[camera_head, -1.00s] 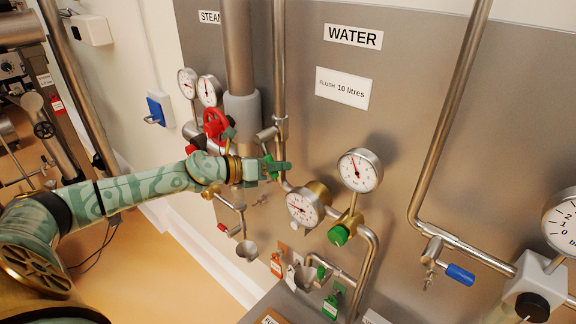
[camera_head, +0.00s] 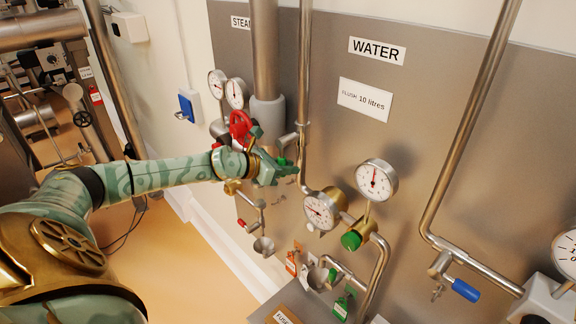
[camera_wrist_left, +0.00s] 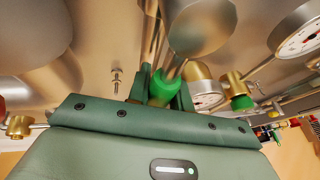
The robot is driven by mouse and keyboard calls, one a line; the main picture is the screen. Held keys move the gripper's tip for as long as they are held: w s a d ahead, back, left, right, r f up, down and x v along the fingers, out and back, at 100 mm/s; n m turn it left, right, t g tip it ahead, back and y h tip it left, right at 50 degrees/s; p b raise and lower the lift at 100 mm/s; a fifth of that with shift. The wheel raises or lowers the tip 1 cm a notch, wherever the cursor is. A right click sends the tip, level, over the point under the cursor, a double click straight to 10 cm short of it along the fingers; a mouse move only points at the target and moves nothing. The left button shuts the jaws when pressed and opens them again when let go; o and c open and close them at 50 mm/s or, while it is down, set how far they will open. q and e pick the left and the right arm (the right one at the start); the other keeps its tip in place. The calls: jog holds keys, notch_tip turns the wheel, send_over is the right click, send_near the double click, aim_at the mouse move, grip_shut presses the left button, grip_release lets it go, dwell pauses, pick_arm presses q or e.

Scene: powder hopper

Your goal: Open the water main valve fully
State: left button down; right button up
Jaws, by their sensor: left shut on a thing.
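The water main valve shows as a green lever handle (camera_head: 283,162) on the steel pipe under the WATER sign (camera_head: 377,50). My left gripper (camera_head: 272,169) is at this handle, to the left of the water gauges. In the left wrist view the green handle (camera_wrist_left: 160,88) sits between the fingers of my left gripper (camera_wrist_left: 163,92), which are shut on it. The gripper hides part of the handle and the valve body in the head view. My right gripper is not in view.
A red handwheel (camera_head: 240,126) is close above my left wrist. A pressure gauge (camera_head: 377,180), a second gauge (camera_head: 320,211) and a green knob (camera_head: 351,240) are to the right. A blue-handled tap (camera_head: 466,290) is farther right.

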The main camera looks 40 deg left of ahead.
pick_arm(q)
jog(key=shift+s+f, duration=0.1)
jog(key=shift+f, duration=0.1)
jog(key=c, duration=1.4)
grip_release()
jog(key=shift+c, duration=0.2)
jog(key=shift+o, duration=0.9)
jog(key=shift+r, duration=0.1)
jog(key=shift+s+a, duration=0.2)
jog(key=p+v, duration=0.5)
jog(key=v, duration=1)
jog(key=shift+s+r, duration=0.2)
jog(key=shift+s, duration=0.1)
